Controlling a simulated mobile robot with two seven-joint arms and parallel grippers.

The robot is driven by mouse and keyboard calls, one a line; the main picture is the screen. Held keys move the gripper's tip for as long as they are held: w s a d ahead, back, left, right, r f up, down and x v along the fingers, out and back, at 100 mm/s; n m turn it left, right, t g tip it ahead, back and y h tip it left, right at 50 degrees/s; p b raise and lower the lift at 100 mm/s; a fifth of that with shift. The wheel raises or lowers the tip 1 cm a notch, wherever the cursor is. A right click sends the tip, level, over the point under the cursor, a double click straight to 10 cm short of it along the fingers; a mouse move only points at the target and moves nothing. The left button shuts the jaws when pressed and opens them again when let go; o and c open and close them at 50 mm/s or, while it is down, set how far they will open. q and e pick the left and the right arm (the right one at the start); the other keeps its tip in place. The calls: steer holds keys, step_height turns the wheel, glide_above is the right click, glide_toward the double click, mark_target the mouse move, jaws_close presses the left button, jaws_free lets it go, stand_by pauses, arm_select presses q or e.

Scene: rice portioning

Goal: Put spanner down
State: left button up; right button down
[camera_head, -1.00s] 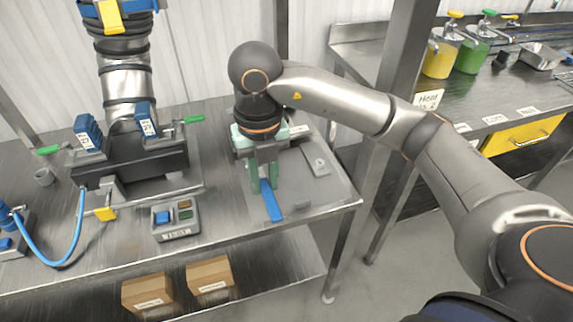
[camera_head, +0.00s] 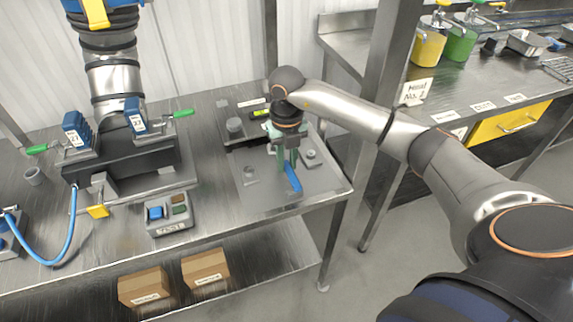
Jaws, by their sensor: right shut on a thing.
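My right gripper (camera_head: 289,160) is shut on the blue spanner (camera_head: 293,179). The spanner points down and toward the front from between the fingers, over the right part of a grey tray (camera_head: 258,199) on the steel table. The spanner's upper end is hidden by the fingers. I cannot tell whether its lower end touches the tray. My left gripper is not in view.
A grey part (camera_head: 250,176) lies on the tray left of the spanner, and another (camera_head: 312,157) to its right. A button box (camera_head: 168,214) and a pipe fixture with blue clamps (camera_head: 122,155) stand left. A steel post (camera_head: 378,100) rises at the right.

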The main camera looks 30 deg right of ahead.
mark_target(286, 166)
steer(key=shift+f, duration=0.9)
steer(key=shift+f, duration=0.2)
steer(key=c, duration=0.7)
jaws_free()
steer(key=shift+c, duration=0.2)
steer(key=shift+r, duration=0.15)
step_height(286, 166, up, 12)
steer(key=shift+b, duration=0.45)
steer(key=shift+a, duration=0.1)
